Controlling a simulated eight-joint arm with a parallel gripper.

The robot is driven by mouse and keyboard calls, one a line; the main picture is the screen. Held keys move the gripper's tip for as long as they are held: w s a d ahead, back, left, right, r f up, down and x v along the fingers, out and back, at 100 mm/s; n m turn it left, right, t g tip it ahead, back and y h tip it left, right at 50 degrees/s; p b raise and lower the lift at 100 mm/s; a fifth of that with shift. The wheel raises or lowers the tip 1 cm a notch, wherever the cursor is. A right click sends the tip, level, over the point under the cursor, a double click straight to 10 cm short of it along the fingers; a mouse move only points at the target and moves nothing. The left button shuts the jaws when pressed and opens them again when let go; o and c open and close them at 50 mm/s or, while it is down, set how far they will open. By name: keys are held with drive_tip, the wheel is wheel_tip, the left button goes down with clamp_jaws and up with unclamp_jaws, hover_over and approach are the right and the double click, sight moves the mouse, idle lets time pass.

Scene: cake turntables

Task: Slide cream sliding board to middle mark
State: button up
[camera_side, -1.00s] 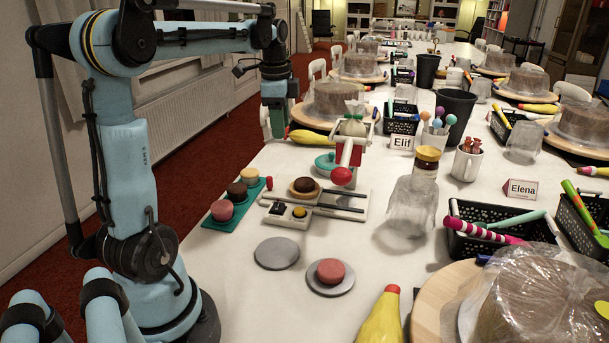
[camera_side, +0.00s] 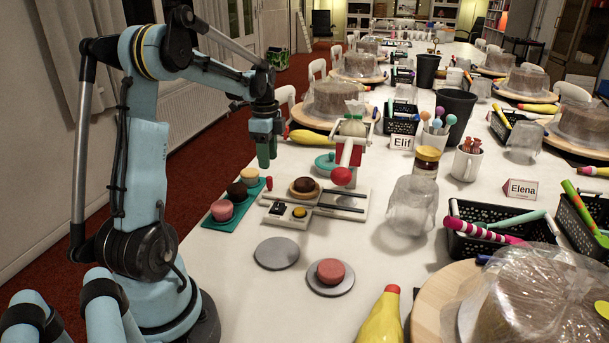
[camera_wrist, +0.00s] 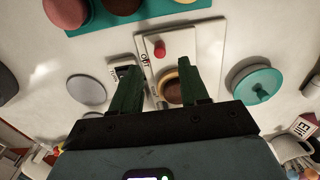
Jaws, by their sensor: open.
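The cream sliding board (camera_side: 285,190) lies on the table with a red peg (camera_side: 269,184) standing at its left end. A dark brown cake on a tan disc (camera_side: 304,188) sits on it. In the wrist view the cream board (camera_wrist: 185,45) carries the red peg (camera_wrist: 159,48) and an "OUT" label. The brown cake (camera_wrist: 172,88) is partly hidden behind a finger. My gripper (camera_side: 266,163) hangs above the red peg, apart from it. In the wrist view my gripper (camera_wrist: 158,66) is open and empty, its fingers either side of the peg's line. I cannot make out the middle mark.
A teal tray with several small cakes (camera_side: 237,198) lies to the left. A small box with a yellow button (camera_side: 299,212) stands in front. A stand with a red ball (camera_side: 342,176) rises behind the board. Grey discs (camera_side: 276,253) lie nearer.

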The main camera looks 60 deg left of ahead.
sight(270, 177)
wheel_tip(270, 177, down, 6)
drive_tip(key=shift+r, duration=0.15)
clamp_jaws()
drive_tip(key=shift+w+d, duration=0.1)
drive_tip(key=shift+w+d, duration=4.15)
drive_tip(key=shift+w, duration=0.05)
unclamp_jaws()
